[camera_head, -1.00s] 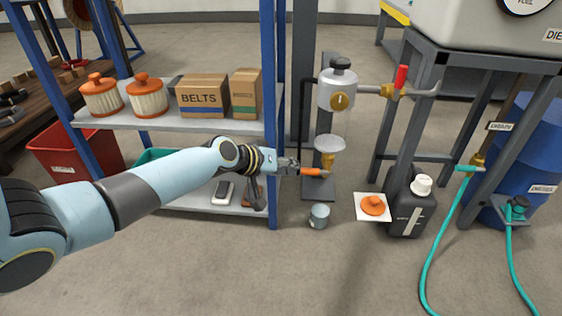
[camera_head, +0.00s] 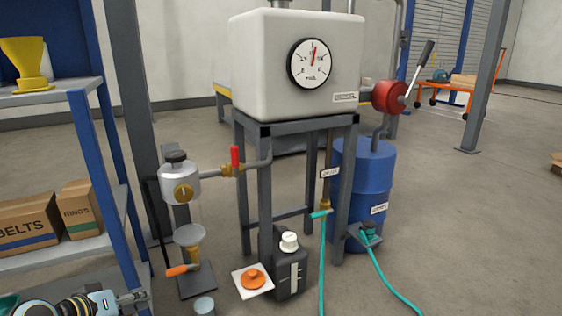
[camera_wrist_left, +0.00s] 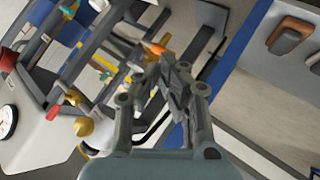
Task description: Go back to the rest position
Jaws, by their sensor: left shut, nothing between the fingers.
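My left gripper (camera_head: 140,296) shows at the lower left of the head view, by the blue upright of the shelf. It is shut with nothing held. The left wrist view shows its two fingers (camera_wrist_left: 168,66) together at the tips. An orange-handled valve (camera_head: 180,270) under a funnel (camera_head: 188,235) stands just right of the gripper, apart from it in the head view. My right gripper is in neither view.
The shelf (camera_head: 45,97) with cartons (camera_head: 28,222) stands at left. A white tank (camera_head: 260,65) on a grey frame, a black jug (camera_head: 291,265), a blue drum (camera_head: 365,185) and teal hoses (camera_head: 396,290) are to the right. An orange cap (camera_head: 253,279) lies on a white pad. Open floor lies at right.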

